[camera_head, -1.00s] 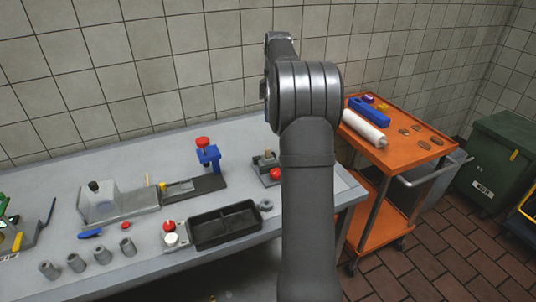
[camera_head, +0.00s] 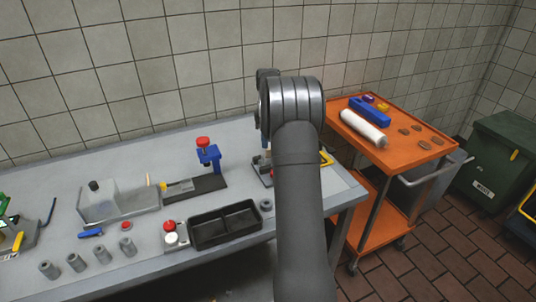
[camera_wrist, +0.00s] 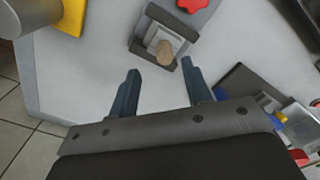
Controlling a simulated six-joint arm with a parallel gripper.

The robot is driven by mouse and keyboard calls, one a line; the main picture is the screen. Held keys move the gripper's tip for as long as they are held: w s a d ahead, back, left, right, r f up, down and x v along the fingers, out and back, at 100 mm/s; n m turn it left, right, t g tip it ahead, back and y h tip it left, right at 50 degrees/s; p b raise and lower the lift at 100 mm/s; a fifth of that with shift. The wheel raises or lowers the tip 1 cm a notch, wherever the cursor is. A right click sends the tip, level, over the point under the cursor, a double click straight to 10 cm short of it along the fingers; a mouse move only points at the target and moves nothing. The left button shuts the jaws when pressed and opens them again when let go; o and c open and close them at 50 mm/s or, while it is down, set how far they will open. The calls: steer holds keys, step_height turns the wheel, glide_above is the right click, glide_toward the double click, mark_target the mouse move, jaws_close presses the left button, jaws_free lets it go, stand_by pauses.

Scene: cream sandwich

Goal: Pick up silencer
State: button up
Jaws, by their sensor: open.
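No thing is clearly marked as the silencer, and I cannot tell which one it is. In the wrist view, a short tan cylinder (camera_wrist: 165,52) stands in a small dark square fixture (camera_wrist: 141,38) with a red star knob (camera_wrist: 193,4). My gripper (camera_wrist: 160,78) is open and empty, its two dark fingers pointing toward the fixture, with the tan cylinder beyond the fingertips. In the head view the fixture (camera_head: 261,171) is partly behind my arm, and my gripper is mostly hidden. Several grey hollow cylinders (camera_head: 76,262) stand at the table's front left.
A black divided tray (camera_head: 195,238) and a grey ring (camera_head: 265,205) lie left of my arm. A blue clamp (camera_head: 209,157) with a red knob stands behind. The orange cart (camera_head: 399,154) at right holds a white roll (camera_head: 364,131). A yellow part (camera_wrist: 70,16) is near my gripper.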

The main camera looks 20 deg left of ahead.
steer(key=f, duration=0.4)
steer(key=shift+s+d+f, duration=0.1)
steer(key=shift+s+d, duration=0.05)
steer(key=shift+s, duration=0.25)
steer(key=shift+f, duration=0.6)
jaws_close()
